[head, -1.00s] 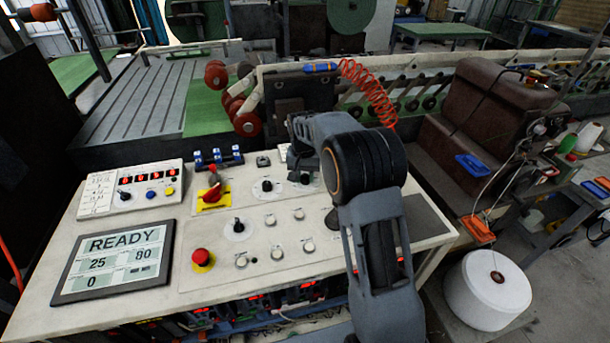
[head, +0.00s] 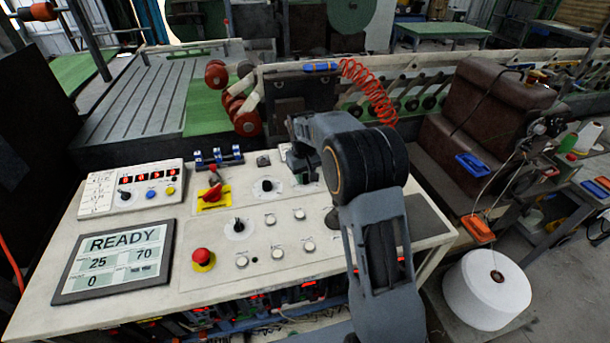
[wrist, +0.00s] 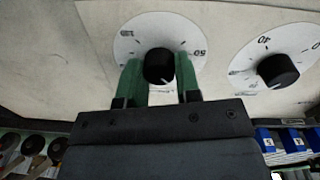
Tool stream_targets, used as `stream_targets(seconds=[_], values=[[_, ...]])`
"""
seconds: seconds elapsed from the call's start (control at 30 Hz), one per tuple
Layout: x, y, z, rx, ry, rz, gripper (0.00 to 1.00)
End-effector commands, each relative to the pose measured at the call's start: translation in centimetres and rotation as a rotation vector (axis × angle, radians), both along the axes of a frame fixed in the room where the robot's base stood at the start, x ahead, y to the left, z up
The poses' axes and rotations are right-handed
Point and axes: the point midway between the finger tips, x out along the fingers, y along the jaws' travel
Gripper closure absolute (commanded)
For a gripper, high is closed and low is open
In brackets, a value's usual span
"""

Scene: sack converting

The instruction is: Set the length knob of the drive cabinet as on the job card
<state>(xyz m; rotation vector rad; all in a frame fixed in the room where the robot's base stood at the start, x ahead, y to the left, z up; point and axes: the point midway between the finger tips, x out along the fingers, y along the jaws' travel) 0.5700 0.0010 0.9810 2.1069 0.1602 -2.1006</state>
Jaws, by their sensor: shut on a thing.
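My gripper (wrist: 160,72) has its two green fingers shut on a black knob (wrist: 159,64) with a round white dial (wrist: 128,42) in the wrist view. A "50" shows at the dial's right; its other marks are hard to read. In the head view my arm hides the held knob, and my gripper (head: 302,164) is at the right back of the white cabinet top (head: 190,232). The display (head: 115,260) reads READY, 25, 70 and 0.
A neighbouring black knob (head: 267,185) stands left of my gripper. A red switch on a yellow plate (head: 213,194), another black knob (head: 238,225), a red stop button (head: 203,258) and several white buttons are nearby.

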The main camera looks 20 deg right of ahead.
Motion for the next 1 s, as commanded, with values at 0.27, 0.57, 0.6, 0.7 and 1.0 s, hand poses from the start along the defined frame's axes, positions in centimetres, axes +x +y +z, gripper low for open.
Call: stream_targets(seconds=[0.27, 0.57, 0.6, 0.7, 1.0], values=[[0.03, -0.06, 0.09, -0.002, -0.002, 0.006, 0.93], [0.03, -0.05, 0.07, -0.001, -0.002, 0.005, 0.55], [0.02, -0.04, 0.06, -0.001, -0.001, 0.005, 0.51], [0.02, -0.04, 0.04, -0.001, -0.001, 0.005, 0.44], [0.04, 0.00, 0.47, -0.001, -0.002, 0.005, 0.44]])
